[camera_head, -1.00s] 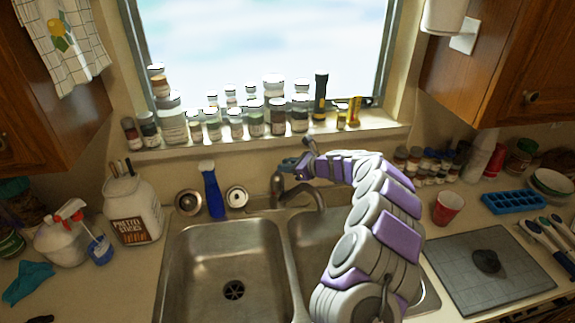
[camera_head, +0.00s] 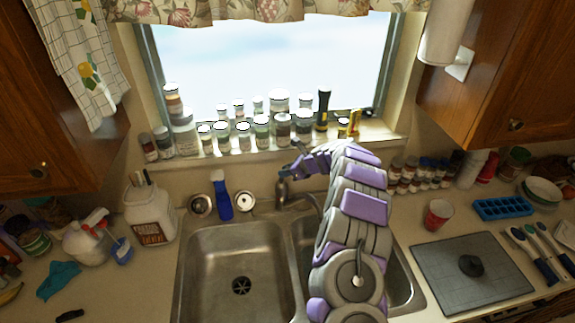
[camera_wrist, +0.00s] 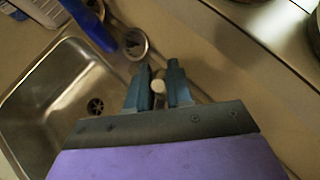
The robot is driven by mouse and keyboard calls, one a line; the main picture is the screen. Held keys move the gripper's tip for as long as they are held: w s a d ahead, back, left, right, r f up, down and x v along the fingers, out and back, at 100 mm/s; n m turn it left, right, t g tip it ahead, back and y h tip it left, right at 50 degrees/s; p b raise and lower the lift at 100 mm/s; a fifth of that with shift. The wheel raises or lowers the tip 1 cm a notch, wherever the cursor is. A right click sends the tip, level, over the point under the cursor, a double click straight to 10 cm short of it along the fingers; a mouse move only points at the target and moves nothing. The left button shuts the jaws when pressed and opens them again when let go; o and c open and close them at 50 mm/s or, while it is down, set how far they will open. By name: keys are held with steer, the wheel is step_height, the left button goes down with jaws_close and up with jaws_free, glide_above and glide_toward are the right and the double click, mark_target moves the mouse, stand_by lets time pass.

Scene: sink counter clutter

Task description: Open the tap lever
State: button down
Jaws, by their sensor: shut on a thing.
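The metal tap (camera_head: 282,190) stands behind the double sink, its spout reaching forward over the divider. My gripper (camera_head: 284,171) is at the top of the tap, where the lever sits, with my arm coming in from the right. In the wrist view the two dark fingers of my gripper (camera_wrist: 159,68) stand on either side of a pale, rounded end, which looks like the tap lever (camera_wrist: 158,86). My gripper is shut on it. The rest of the lever is hidden by the fingers and palm. No running water shows.
A blue bottle (camera_head: 221,197) stands behind the left basin (camera_head: 235,232), left of the tap; it also shows in the wrist view (camera_wrist: 90,24). Several jars line the windowsill above. A red cup (camera_head: 437,214) and a grey board (camera_head: 470,275) are right of the sink.

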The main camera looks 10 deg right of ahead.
steer(key=shift+w+r+p, duration=0.2)
steer(key=shift+r+p, duration=0.15)
steer(key=shift+p, duration=0.6)
steer(key=shift+w+a+f+g+p, duration=0.1)
steer(key=shift+a+g+p, duration=0.1)
steer(key=shift+g+p, duration=0.3)
steer(key=c, duration=1.1)
jaws_free()
steer(key=shift+f, duration=0.15)
steer(key=shift+h, duration=0.3)
steer(key=v, duration=1.7)
steer(key=shift+b, duration=0.4)
